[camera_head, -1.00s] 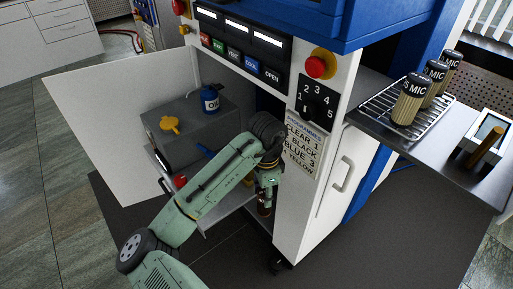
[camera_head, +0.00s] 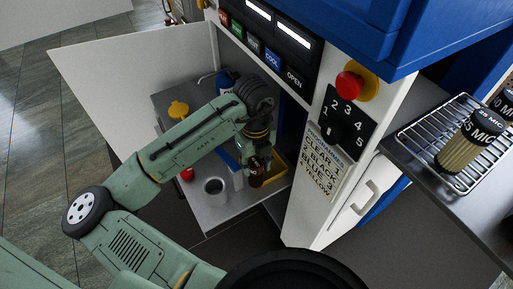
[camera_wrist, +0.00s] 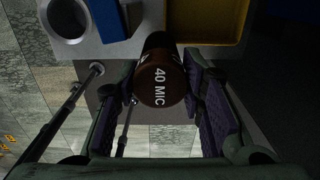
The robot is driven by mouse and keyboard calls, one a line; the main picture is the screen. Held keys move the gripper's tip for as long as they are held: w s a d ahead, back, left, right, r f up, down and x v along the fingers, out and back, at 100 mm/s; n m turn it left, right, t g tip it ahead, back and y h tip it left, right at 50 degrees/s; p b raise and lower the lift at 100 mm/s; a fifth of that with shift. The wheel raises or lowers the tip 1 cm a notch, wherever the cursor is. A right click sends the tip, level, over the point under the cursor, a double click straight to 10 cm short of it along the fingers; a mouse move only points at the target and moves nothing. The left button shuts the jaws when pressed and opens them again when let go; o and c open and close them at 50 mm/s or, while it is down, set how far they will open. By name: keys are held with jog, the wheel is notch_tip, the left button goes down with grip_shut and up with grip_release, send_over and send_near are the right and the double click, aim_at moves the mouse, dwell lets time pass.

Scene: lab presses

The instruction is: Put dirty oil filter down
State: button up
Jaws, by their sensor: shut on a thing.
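The dirty oil filter (camera_wrist: 160,80) is a dark brown cylinder marked "40 MIC". In the wrist view it sits between the two finger pads of my gripper (camera_wrist: 163,97), which is shut on it. In the head view the filter (camera_head: 255,176) hangs below my gripper (camera_head: 257,160), in front of a yellow tray (camera_head: 279,171) inside the open cabinet. The yellow tray (camera_wrist: 205,38) is just beyond the filter in the wrist view. I cannot tell whether the filter touches anything below. My wrist partly hides the cabinet interior.
A grey shelf (camera_head: 217,212) with a round opening (camera_head: 214,187) lies left of the filter. A blue part (camera_wrist: 98,20) stands between opening and tray. The white door (camera_head: 120,80) stands open at left; the control panel (camera_head: 345,118) edges the right. Clean filters (camera_head: 468,150) stand on a rack.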

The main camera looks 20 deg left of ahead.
jog(key=w+a+f+p, duration=0.2)
jog(key=w+f, duration=0.2)
jog(key=w, duration=0.2)
jog(key=shift+w+a+p, duration=0.3)
jog(key=shift+a, duration=0.05)
jog(key=shift+f, duration=0.1)
jog(key=shift+f, duration=0.15)
jog(key=o, duration=1.2)
notch_tip(320, 180, up, 12)
jog(key=b, duration=0.1)
jog(key=shift+r+b, duration=0.2)
jog(key=shift+b, duration=0.15)
